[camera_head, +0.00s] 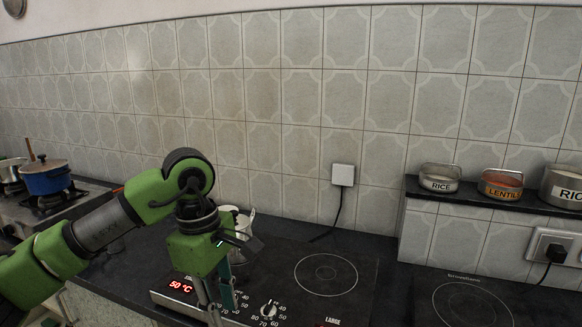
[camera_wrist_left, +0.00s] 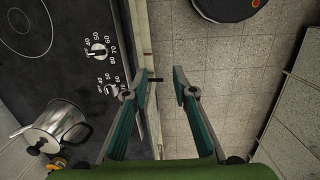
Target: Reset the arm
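My left arm comes in from the left in the head view, bent at a green joint. Its left gripper (camera_head: 214,306) points down over the front edge of the cooktop. In the left wrist view the two teal fingers of the left gripper (camera_wrist_left: 163,82) stand apart with nothing between them. Below the gap are the counter edge and the tiled floor (camera_wrist_left: 205,60). My right gripper is in neither view.
A steel pot (camera_wrist_left: 55,128) stands beside the cooktop controls; in the head view it is partly hidden behind my gripper. A blue pot (camera_head: 46,180) is on the left stove. Labelled tins, including LENTILS (camera_head: 500,184), stand on the right ledge. A dark round object (camera_wrist_left: 228,6) is on the floor.

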